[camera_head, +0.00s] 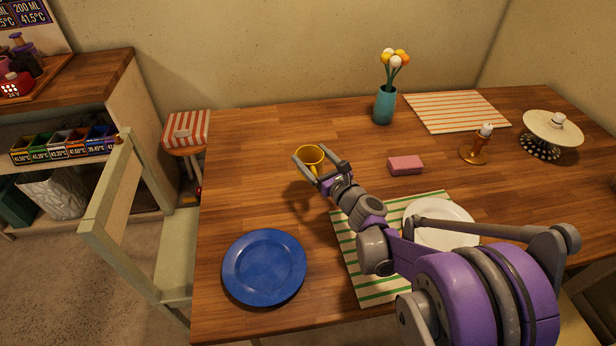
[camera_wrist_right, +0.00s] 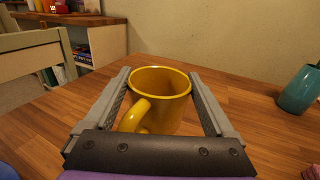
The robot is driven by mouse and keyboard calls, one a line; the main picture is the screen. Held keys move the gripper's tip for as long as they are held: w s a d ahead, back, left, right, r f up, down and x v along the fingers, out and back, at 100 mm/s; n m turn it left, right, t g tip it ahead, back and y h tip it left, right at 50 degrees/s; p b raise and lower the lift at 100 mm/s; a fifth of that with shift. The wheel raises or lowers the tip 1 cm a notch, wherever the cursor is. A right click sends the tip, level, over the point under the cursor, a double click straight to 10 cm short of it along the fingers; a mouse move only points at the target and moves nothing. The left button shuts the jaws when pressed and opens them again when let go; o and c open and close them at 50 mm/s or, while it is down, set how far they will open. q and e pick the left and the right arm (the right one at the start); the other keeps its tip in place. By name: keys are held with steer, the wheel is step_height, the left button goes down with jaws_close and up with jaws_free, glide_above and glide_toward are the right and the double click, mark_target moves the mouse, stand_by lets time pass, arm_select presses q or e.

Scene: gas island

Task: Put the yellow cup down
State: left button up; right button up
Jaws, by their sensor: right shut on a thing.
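The yellow cup (camera_head: 309,155) is upright between the fingers of my right gripper (camera_head: 322,166), over the left part of the wooden table (camera_head: 260,190). In the right wrist view the yellow cup (camera_wrist_right: 165,88) has its handle towards the camera, and the grey fingers of my right gripper (camera_wrist_right: 160,98) stand on both sides of it. The gripper is shut on the cup. Whether the cup's base touches the table is hard to tell. My left gripper is not in view.
A blue plate (camera_head: 264,267) lies at the front left. A pink sponge (camera_head: 405,165) is right of the cup. A teal vase (camera_head: 384,106) with flowers stands behind. A white plate (camera_head: 438,216) on a striped mat (camera_head: 366,277) is partly behind my arm. The table left of the cup is clear.

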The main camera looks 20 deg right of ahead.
steer(key=shift+f, duration=0.9)
steer(key=shift+f+b, duration=0.7)
steer(key=shift+f, duration=1.55)
steer(key=shift+f, duration=0.1)
steer(key=o, duration=1.3)
steer(key=shift+c, duration=0.2)
steer(key=shift+s, duration=0.2)
steer(key=s, duration=0.3)
steer(key=s+d, duration=0.1)
steer(key=s, duration=0.7)
steer(key=shift+s+d, duration=0.25)
steer(key=shift+d, duration=0.1)
